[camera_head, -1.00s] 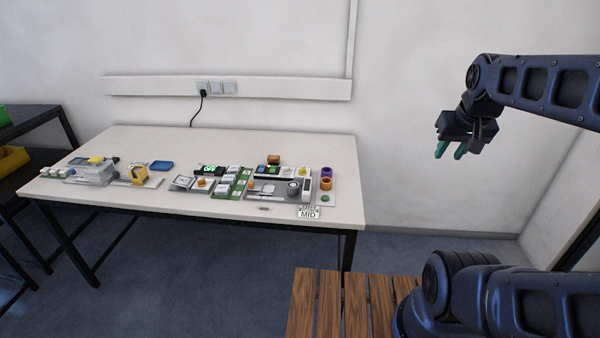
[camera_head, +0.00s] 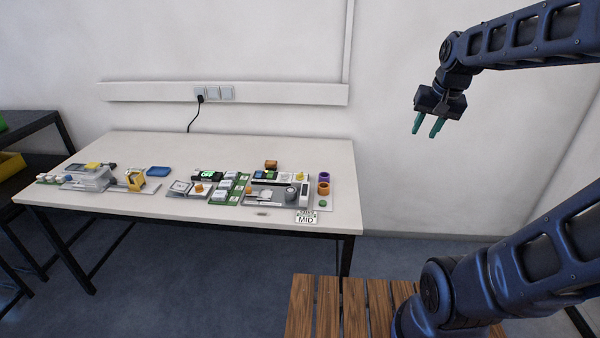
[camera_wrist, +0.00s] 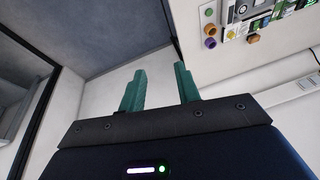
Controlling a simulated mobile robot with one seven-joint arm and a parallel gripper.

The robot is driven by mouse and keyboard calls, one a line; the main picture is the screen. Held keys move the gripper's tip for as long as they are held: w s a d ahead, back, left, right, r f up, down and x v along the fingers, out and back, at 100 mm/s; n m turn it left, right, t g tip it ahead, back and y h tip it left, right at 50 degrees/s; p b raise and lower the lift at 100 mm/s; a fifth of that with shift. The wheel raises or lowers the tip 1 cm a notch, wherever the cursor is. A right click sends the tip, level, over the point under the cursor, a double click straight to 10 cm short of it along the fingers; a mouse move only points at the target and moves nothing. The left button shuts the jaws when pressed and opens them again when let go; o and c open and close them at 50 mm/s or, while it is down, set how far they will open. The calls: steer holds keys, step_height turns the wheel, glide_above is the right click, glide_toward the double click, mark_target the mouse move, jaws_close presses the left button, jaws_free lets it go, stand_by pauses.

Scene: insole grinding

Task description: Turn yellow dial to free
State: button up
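The yellow dial is too small to make out for certain. A small yellow part (camera_head: 300,177) sits on the grey panel at the table's right, and a yellow-orange knob (camera_head: 199,188) sits on a panel left of the green boards. In the wrist view a small yellow part (camera_wrist: 231,34) shows at the upper right. No dial marking is legible. My gripper (camera_head: 427,125) is open and empty, raised well to the right of the table, in front of the wall. Its two green fingers are apart in the wrist view (camera_wrist: 160,72).
The white table (camera_head: 110,206) carries several devices. A "MID" sign (camera_head: 306,217) is at the front edge. A wooden slatted surface (camera_head: 329,310) lies below. Air between gripper and table is clear.

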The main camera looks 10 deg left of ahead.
steer(key=w+a+f+m+g, duration=0.1)
steer(key=w+a, duration=0.2)
steer(key=w, duration=0.4)
steer(key=w+a+f+m, duration=0.1)
steer(key=w+a, duration=0.3)
steer(key=w, duration=0.2)
steer(key=m+g+h, duration=0.1)
steer(key=m+g, duration=0.2)
steer(key=m, duration=0.2)
glide_above(300, 175)
step_height(300, 175, down, 27)
steer(key=f, duration=0.9)
steer(key=shift+w+f, duration=0.4)
jaws_close()
